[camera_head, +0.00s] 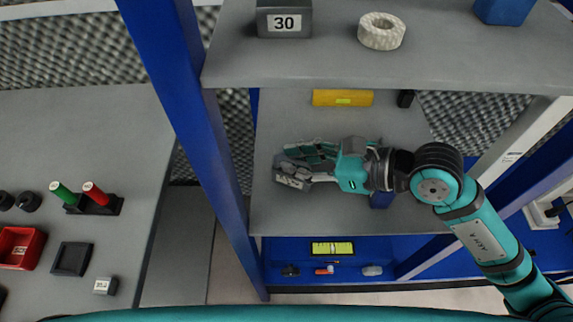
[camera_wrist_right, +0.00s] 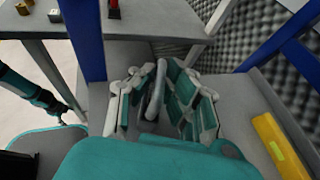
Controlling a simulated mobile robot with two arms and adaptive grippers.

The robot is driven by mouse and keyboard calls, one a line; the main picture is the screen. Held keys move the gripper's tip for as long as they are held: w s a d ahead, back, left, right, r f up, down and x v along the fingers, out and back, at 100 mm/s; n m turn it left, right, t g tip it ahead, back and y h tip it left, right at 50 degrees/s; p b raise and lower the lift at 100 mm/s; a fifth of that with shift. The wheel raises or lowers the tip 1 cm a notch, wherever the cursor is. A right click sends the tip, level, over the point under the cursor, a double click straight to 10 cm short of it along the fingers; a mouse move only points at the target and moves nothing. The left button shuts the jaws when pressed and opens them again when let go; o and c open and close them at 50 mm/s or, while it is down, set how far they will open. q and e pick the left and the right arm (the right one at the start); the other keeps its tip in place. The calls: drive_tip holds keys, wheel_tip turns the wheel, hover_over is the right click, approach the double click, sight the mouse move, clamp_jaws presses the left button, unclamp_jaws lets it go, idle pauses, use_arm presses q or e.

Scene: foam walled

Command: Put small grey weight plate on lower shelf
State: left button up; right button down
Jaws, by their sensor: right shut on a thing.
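My right gripper (camera_head: 298,166) is above a grey shelf board (camera_head: 280,215), below the upper board of a blue-framed rack. In the right wrist view the gripper (camera_wrist_right: 160,95) is shut on a thin grey disc, the small grey weight plate (camera_wrist_right: 157,88), which stands edge-on between the fingers. A blue bottom level (camera_head: 300,250) lies below this board. My left gripper is not in view.
The upper board (camera_head: 330,65) overhangs, bearing a "30" weight (camera_head: 284,20) and a white roll (camera_head: 382,31). A blue post (camera_head: 190,110) is left of the gripper.

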sight(278, 175)
drive_tip(key=shift+w+a+r, duration=0.1)
drive_tip(key=shift+w+a, duration=0.65)
drive_tip(key=shift+a, duration=0.3)
wheel_tip(278, 175, down, 4)
drive_tip(key=shift+r, duration=0.15)
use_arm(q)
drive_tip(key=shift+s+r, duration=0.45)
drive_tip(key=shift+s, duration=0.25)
use_arm(e)
drive_tip(key=shift+f, duration=0.2)
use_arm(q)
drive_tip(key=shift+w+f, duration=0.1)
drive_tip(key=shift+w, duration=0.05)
use_arm(e)
drive_tip(key=c, duration=1.4)
unclamp_jaws()
drive_tip(key=shift+o, duration=0.2)
drive_tip(key=shift+r, duration=0.15)
